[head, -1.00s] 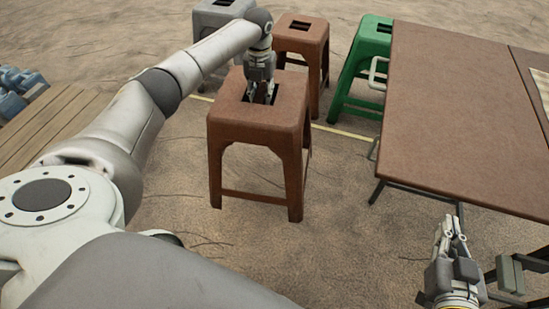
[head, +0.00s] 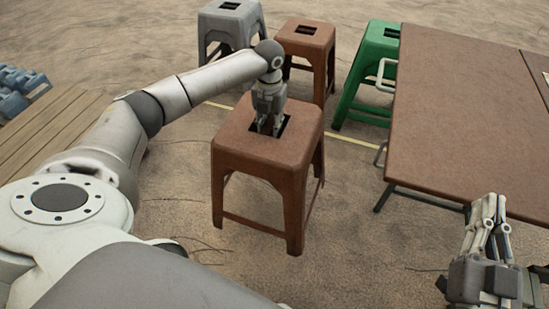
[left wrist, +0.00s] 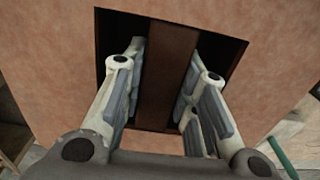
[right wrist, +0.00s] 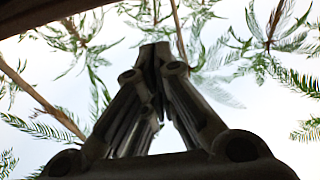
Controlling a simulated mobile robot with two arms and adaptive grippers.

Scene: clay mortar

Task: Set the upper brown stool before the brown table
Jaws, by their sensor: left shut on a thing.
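A brown stool (head: 262,143) stands upright at the middle of the head view, left of the brown table (head: 460,120). My left gripper (head: 269,128) reaches into the rectangular hole in its seat and is shut on the bar across the hole. In the left wrist view the fingers (left wrist: 160,90) sit on either side of this brown bar. I cannot tell whether the feet touch the ground. A second brown stool (head: 306,42) stands behind it. My right gripper (head: 488,208) is shut and empty, near the table's front edge, with its fingers pointing up.
A grey stool (head: 228,22) and a green stool (head: 372,72) stand at the back, the green one close to the table's left side. A wooden slatted platform (head: 45,135) with blue objects (head: 20,85) lies at the left. The sandy ground between the held stool and the table is clear.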

